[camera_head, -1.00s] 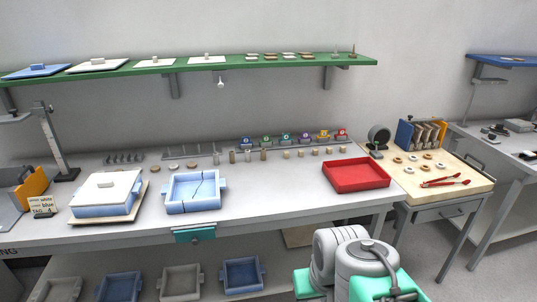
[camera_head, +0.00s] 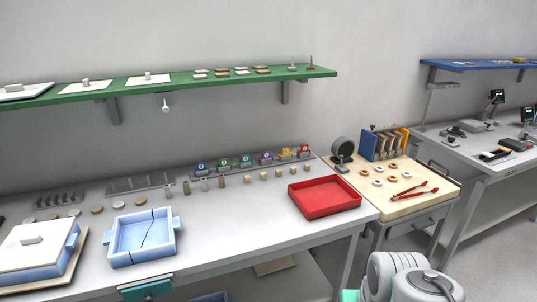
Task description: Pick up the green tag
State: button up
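A row of small coloured, numbered tags stands on a grey rack at the back of the grey workbench (camera_head: 235,222). The green tag (camera_head: 223,163) is second from the left, beside a blue tag (camera_head: 201,168). The tag to its right (camera_head: 245,160) also looks greenish, and I cannot surely tell the two shades apart. My arm's grey links show at the bottom right, in front of the bench. My gripper is not in view.
A red tray (camera_head: 325,208) lies at the bench's right end, and a cracked blue box (camera_head: 143,257) stands at the left front. Small blocks and cylinders stand before the tags. A green shelf (camera_head: 165,90) hangs above. The middle front of the bench is clear.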

aim_at(224, 162)
jog(key=z, duration=0.25)
jog(key=i, duration=0.95)
jog(key=u, duration=0.75)
jog(key=i, duration=0.7)
jog(key=u, duration=0.7)
